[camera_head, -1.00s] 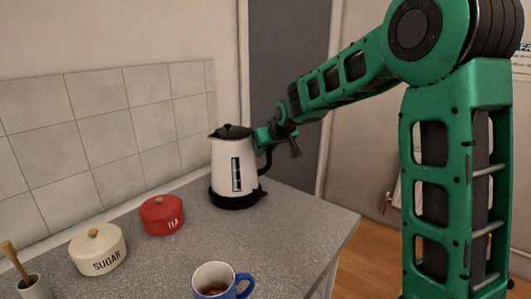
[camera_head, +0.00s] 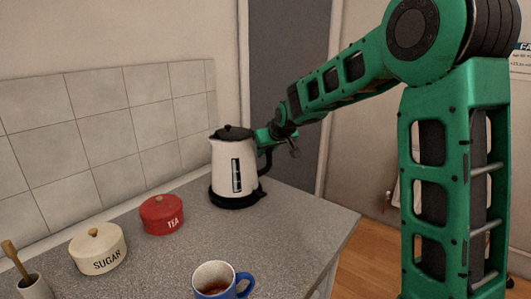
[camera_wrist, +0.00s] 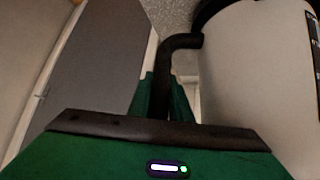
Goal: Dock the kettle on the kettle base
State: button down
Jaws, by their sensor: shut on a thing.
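The white kettle (camera_head: 227,168) with a black lid and black handle stands upright at the back right of the grey counter. The black kettle base (camera_head: 238,199) is directly under it, and the kettle appears to rest on it; whether it is fully seated I cannot tell. My gripper (camera_head: 268,139) is at the upper part of the handle, on the kettle's right side, and is shut on it. In the wrist view the black handle (camera_wrist: 182,45) runs down between my fingers, with the white kettle body (camera_wrist: 255,80) to the right. The fingertips are partly hidden.
A red TEA canister (camera_head: 162,216) and a cream SUGAR canister (camera_head: 98,254) stand left of the kettle. A blue mug (camera_head: 243,285) is at the front, and a small pot (camera_head: 35,287) at the left. A tiled wall (camera_head: 100,140) stands behind. The counter's right edge is near the kettle.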

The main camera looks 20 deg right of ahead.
jog(key=shift+f, duration=0.15)
jog(key=c, duration=1.9)
grip_release()
jog(key=v, duration=1.1)
jog(key=shift+s+f, duration=0.15)
jog(key=shift+f, duration=0.05)
jog(key=s+d+f+m+g+h, duration=0.1)
jog(key=s+d+f+g, duration=0.1)
jog(key=s+d, duration=0.35)
jog(key=s+d+f+m+g, duration=0.1)
jog(key=s+d+f+m, duration=0.15)
jog(key=s, duration=0.65)
jog(key=s+d+f+m+g+h, duration=0.1)
jog(key=s+d+f+g, duration=0.15)
jog(key=s+d, duration=0.35)
jog(key=s+f+m+g, duration=0.1)
jog(key=s+f+g, duration=0.1)
jog(key=s, duration=0.9)
jog(key=s+f+m+g+y, duration=0.1)
jog(key=s+f, duration=0.3)
jog(key=s, duration=0.8)
jog(key=shift+f+m+g+y, duration=0.3)
jog(key=shift+m+g, duration=0.05)
jog(key=shift+m, duration=0.4)
